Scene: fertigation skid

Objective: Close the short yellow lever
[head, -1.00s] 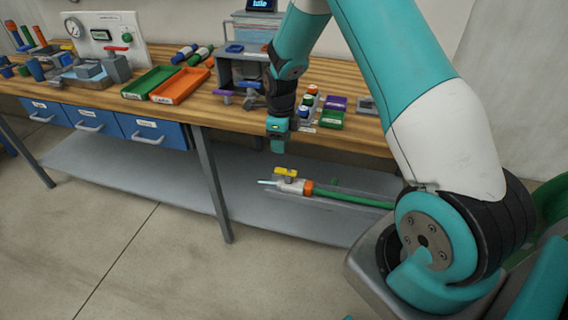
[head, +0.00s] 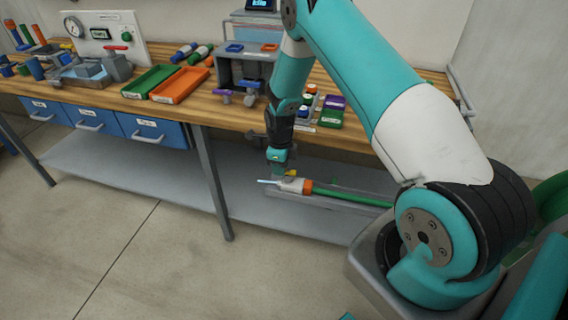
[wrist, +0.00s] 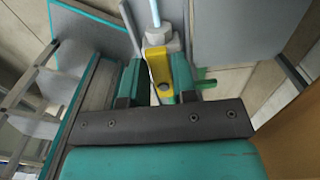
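The short yellow lever (head: 291,173) is on a white valve body (head: 290,184) with an orange collar, on the grey lower shelf under the bench. My gripper (head: 277,170) points down at the valve and hides part of the lever in the head view. In the wrist view the yellow lever (wrist: 159,66) lies between the two teal fingers of my gripper (wrist: 160,75), lengthwise with the pipe. The fingers look open, with narrow gaps beside the lever; I cannot tell whether either one touches it.
A green hose (head: 350,198) runs right from the valve and a thin pale tube (head: 267,181) leaves it on the left. The wooden bench top (head: 225,112) is above, with trays and valves on it. A bench leg (head: 213,185) stands to the left. The shelf's left part is clear.

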